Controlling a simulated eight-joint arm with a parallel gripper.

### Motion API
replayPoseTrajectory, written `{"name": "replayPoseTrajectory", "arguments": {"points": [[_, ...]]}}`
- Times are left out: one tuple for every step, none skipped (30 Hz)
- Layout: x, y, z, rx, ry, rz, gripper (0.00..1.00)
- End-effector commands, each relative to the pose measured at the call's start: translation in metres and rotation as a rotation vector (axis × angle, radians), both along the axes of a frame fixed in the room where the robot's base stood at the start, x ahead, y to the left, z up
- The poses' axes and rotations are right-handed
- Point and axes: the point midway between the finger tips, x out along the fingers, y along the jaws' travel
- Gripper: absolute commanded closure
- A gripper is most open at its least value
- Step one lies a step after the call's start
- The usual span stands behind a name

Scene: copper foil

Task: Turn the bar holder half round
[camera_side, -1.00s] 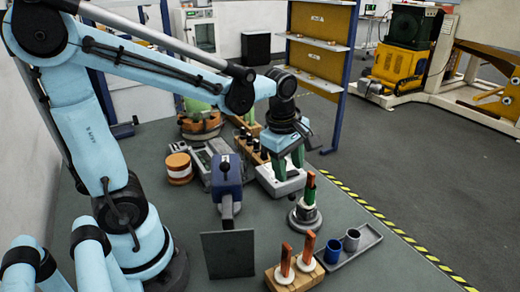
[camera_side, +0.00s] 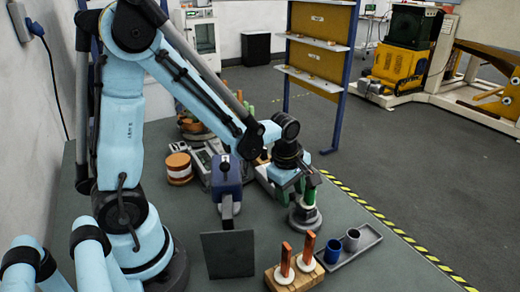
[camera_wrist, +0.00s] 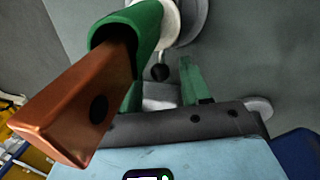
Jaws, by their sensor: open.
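The bar holder (camera_side: 304,219) is a round grey base with a white disc, standing on the table in the side view. A bar in a green sleeve (camera_side: 310,194) stands upright on it. In the wrist view a copper bar (camera_wrist: 82,100) sticks out of the green sleeve (camera_wrist: 140,24), with the pale disc and grey base (camera_wrist: 196,18) behind. My gripper (camera_wrist: 163,84) is open, its green fingers pointing towards a small dark knob (camera_wrist: 160,72) near the base. In the side view my gripper (camera_side: 299,187) is close beside the bar; its fingertips are partly hidden, and contact cannot be told.
A wooden block (camera_side: 294,278) with two copper bars on white discs stands in front. A grey tray (camera_side: 352,253) with a blue cup (camera_side: 333,251) and a grey cup (camera_side: 352,239) is to its right. A blue upright device (camera_side: 226,183) and a dark plate (camera_side: 228,254) stand left.

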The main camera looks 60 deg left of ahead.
Motion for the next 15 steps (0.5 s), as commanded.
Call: {"name": "replayPoseTrajectory", "arguments": {"points": [[0.0000, 0.0000, -0.0002, 0.000, 0.000, 0.000, 0.53], [0.0000, 0.0000, -0.0002, 0.000, 0.000, 0.000, 0.53], [0.0000, 0.0000, -0.0001, 0.000, 0.000, 0.000, 0.53], [0.0000, 0.0000, -0.0001, 0.000, 0.000, 0.000, 0.53], [0.0000, 0.0000, -0.0001, 0.000, 0.000, 0.000, 0.53], [0.0000, 0.0000, 0.0000, 0.000, 0.000, 0.000, 0.54], [0.0000, 0.0000, 0.0000, 0.000, 0.000, 0.000, 0.59], [0.0000, 0.0000, 0.0000, 0.000, 0.000, 0.000, 0.63], [0.0000, 0.0000, 0.0000, 0.000, 0.000, 0.000, 0.70], [0.0000, 0.0000, 0.0000, 0.000, 0.000, 0.000, 0.74], [0.0000, 0.0000, 0.0001, 0.000, 0.000, 0.000, 0.79], [0.0000, 0.0000, 0.0001, 0.000, 0.000, 0.000, 0.85], [0.0000, 0.0000, 0.0001, 0.000, 0.000, 0.000, 0.89], [0.0000, 0.0000, 0.0001, 0.000, 0.000, 0.000, 0.94], [0.0000, 0.0000, 0.0001, 0.000, 0.000, 0.000, 1.00]]}}
